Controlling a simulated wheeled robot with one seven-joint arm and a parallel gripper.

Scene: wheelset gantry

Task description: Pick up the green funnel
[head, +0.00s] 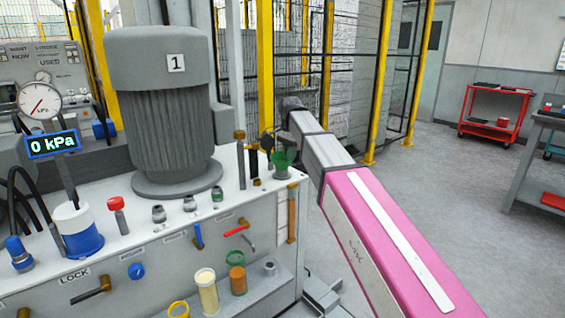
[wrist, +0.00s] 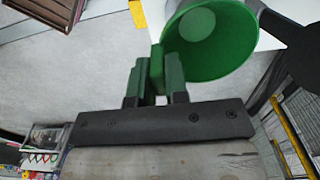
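The green funnel (head: 284,160) is at the right end of the grey machine's top (head: 232,186) in the head view, wide mouth up. It looks seated on the top there, but its lower end is hard to make out. In the wrist view the funnel (wrist: 212,42) shows its round open mouth, with a narrow green tab on its side. My gripper (wrist: 157,72) has its two fingers on either side of that tab, with no clear gap, so it appears shut on it. In the head view my arm hides part of this area, and the fingers are small and dark.
A brown-capped post (head: 240,158) and small fittings stand left of the funnel. A large grey motor (head: 163,110) marked 1 stands farther left. A gauge (head: 40,102) and a 0 kPa display (head: 53,144) are at far left.

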